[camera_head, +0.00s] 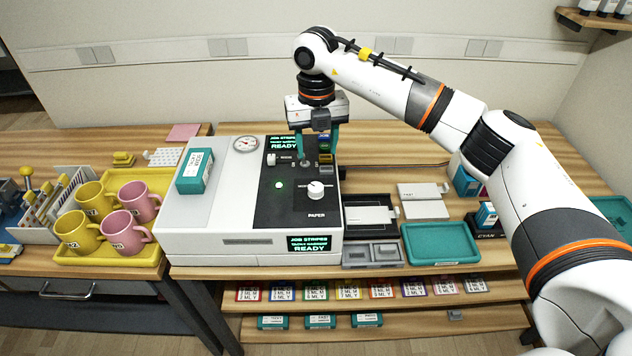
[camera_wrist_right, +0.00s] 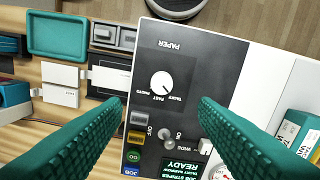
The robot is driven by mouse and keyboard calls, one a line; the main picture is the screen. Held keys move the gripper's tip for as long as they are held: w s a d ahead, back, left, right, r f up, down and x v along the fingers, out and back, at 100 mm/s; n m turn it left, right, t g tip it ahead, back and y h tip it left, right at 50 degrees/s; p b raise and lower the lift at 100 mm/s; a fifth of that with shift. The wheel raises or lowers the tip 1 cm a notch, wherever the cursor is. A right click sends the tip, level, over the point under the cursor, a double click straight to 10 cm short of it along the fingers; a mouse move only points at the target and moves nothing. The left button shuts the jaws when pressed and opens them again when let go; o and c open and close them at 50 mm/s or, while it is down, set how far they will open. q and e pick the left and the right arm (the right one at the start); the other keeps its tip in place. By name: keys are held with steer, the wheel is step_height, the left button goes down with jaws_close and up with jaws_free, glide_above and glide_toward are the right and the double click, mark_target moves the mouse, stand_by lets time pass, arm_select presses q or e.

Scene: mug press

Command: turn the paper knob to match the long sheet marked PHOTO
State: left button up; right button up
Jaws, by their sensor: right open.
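The paper knob (camera_head: 316,190) is a round white dial on the black panel of the white press (camera_head: 195,225), above the word PAPER. In the right wrist view the knob (camera_wrist_right: 163,83) has a dark pointer mark, and small labels beside it include FAST and PHOTO. My right gripper (camera_head: 317,150) points down over the panel, behind the knob in the head view. Its teal fingers are open and empty, apart from the knob. A white sheet (camera_head: 370,215) lies in a black tray right of the press; I cannot read its marking. My left gripper is out of view.
A teal box (camera_head: 195,170) stands on the press. A yellow tray (camera_head: 150,254) with several mugs is at left. A teal tray (camera_head: 440,244) and white pads (camera_head: 420,192) lie at right.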

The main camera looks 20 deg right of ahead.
mark_target(316, 187)
step_height(316, 187, down, 10)
steer(key=p, duration=0.3)
steer(key=shift+a+f, duration=0.1)
steer(key=shift+f, duration=0.6)
steer(key=c, duration=1)
